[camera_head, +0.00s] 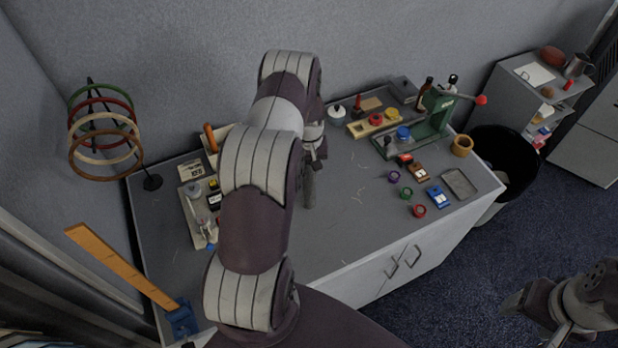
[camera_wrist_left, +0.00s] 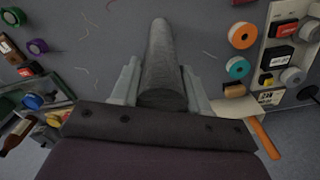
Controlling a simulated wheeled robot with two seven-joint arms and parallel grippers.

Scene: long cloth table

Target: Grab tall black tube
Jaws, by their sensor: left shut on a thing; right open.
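The tall black tube (camera_head: 309,188) is a dark grey cylinder, upright below my left gripper (camera_head: 314,150) over the middle of the grey tabletop. In the left wrist view the tube (camera_wrist_left: 160,60) sits between the two pale fingers of the left gripper (camera_wrist_left: 158,80), which is shut on it. I cannot tell whether its lower end touches the table. My left arm hides part of the table's left half. My right gripper (camera_head: 520,302) is open and empty at the lower right, over the floor beyond the table.
A green press (camera_head: 436,115) and several small coloured spools and boxes stand at the table's right. A tray (camera_head: 194,222) of small items lies at the left, near a ring stand (camera_head: 151,182). A black bin (camera_head: 508,160) stands past the right edge. The table's centre front is clear.

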